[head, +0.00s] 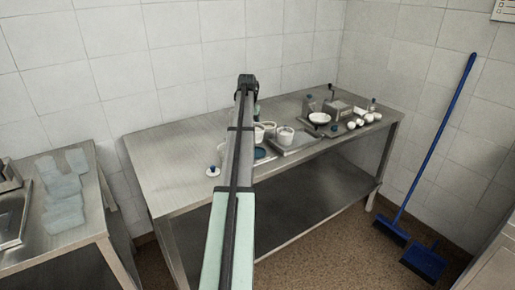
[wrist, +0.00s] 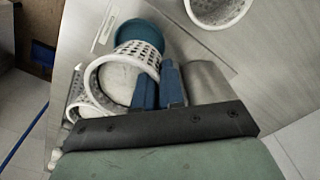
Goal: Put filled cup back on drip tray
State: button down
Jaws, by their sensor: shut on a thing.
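In the wrist view, my gripper (wrist: 160,85) has its blue fingers closed at the wall of a white perforated cup (wrist: 148,57). The cup is tilted in this view, and a pale filling shows inside its rim. A second white perforated cup (wrist: 80,103) is partly hidden behind it at the lower left. In the head view, white cups (head: 285,137) stand at a shallow metal tray (head: 300,147), which looks like the drip tray. My arm hides the gripper there, so I cannot tell which cup is held or whether it touches anything.
A blue round piece (wrist: 138,36) lies close beyond the held cup. Another perforated cup (wrist: 217,8) is at the top. A white bowl (head: 319,118) and small white items (head: 360,121) stand to the right. The steel table (head: 165,160) is clear at its left.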

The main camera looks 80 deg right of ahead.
jog(key=s+d+r+g, duration=0.1)
jog(key=s+d+r, duration=0.3)
jog(key=s+d, duration=1.3)
jog(key=shift+s+a+f, duration=0.25)
jog(key=shift+f, duration=1.15)
jog(key=shift+s+a+f, duration=0.2)
jog(key=shift+a+f, duration=0.05)
jog(key=shift+f, duration=1.15)
jog(key=shift+s+a+f, duration=0.25)
jog(key=shift+f, duration=1.15)
jog(key=shift+f, duration=0.6)
jog(key=c, duration=1.2)
grip_release()
jog(key=shift+o, duration=0.2)
jog(key=shift+r, duration=0.15)
notch_tip(320, 180, up, 8)
